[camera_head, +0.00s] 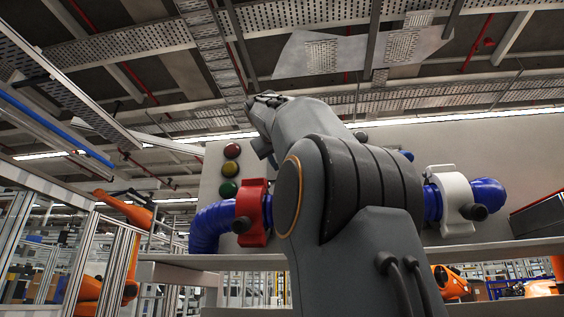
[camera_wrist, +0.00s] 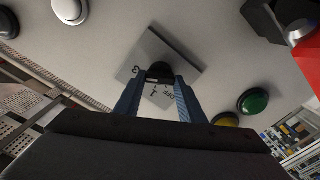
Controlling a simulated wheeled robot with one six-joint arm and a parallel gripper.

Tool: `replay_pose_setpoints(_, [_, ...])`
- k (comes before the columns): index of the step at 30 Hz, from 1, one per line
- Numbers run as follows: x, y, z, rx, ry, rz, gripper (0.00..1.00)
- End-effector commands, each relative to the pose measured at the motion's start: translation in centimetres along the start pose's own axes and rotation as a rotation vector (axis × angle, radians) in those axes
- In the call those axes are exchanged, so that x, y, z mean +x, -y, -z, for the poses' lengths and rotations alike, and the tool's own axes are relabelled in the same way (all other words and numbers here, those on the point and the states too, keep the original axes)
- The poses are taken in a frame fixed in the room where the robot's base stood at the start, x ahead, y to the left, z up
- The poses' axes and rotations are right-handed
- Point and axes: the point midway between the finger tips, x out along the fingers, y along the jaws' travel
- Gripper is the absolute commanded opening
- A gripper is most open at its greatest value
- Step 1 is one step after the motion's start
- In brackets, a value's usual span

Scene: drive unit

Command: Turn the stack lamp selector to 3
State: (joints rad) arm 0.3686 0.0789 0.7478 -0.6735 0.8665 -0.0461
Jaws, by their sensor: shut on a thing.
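The stack lamp selector shows in the wrist view as a dark round knob (camera_wrist: 160,70) on a square grey plate (camera_wrist: 172,45). Which mark the knob points to cannot be told. In the head view my arm hides the selector and the gripper. The stack lamps, red (camera_head: 232,150), yellow (camera_head: 230,169) and green (camera_head: 228,189), sit on the panel left of my arm.
A red clamp (camera_head: 252,213) on a blue hose (camera_head: 211,224) sticks out below the lamps. A white clamp (camera_head: 458,203) with a blue end is at the right. A white round button (camera_wrist: 70,10) lies at the wrist view's upper left. A shelf edge (camera_head: 249,262) runs below.

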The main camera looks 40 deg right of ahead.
Motion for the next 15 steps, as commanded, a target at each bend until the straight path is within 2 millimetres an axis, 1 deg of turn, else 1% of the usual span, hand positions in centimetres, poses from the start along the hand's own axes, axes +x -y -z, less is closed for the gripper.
replay_pose_setpoints(14, [0.06,0.11,-0.06,0.016,0.002,0.002,0.14])
replay_pose_setpoints(15, [0.06,0.11,-0.06,0.016,0.002,0.002,0.38])
